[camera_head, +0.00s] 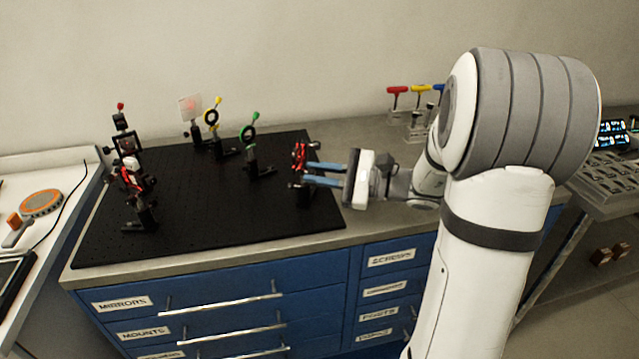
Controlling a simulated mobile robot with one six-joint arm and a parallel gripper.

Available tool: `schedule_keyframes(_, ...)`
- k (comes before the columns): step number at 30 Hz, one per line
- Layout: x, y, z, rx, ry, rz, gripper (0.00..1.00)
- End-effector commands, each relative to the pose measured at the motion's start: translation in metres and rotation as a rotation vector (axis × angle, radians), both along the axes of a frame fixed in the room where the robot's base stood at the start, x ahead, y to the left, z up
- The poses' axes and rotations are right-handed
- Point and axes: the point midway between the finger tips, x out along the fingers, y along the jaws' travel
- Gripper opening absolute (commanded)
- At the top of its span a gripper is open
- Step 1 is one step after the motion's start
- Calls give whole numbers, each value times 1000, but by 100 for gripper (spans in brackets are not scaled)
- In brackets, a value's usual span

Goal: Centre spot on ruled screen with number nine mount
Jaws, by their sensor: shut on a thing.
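My gripper (308,174) reaches in from the right over the black breadboard (215,214), with its blue fingers shut on a small dark mount with red parts (300,153) at the board's right side. The number on this mount is too small to read. A pale square screen with a reddish spot (190,106) stands at the back of the board; its ruling and the spot's exact place on it are too small to tell.
A yellow-ringed mount (211,117) and a green-ringed mount (249,133) stand mid-board. Several dark mounts (131,175) stand at left. Coloured-handled tools (397,90) stand in a rack behind my arm. The board's front middle is clear.

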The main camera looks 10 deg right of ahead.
Motion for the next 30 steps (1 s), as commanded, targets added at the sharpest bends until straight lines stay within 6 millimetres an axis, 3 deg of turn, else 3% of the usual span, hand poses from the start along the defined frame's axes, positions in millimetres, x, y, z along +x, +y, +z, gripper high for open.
schedule_keyframes(20, 0, 0, 0, -28, -53, 0, 0)
schedule_keyframes(21, 0, 0, 0, -28, -53, 0, 19)
schedule_keyframes(28, 0, 0, 0, -28, -52, 0, 38)
schedule_keyframes(30, 0, 0, 0, -28, -52, 0, 38)
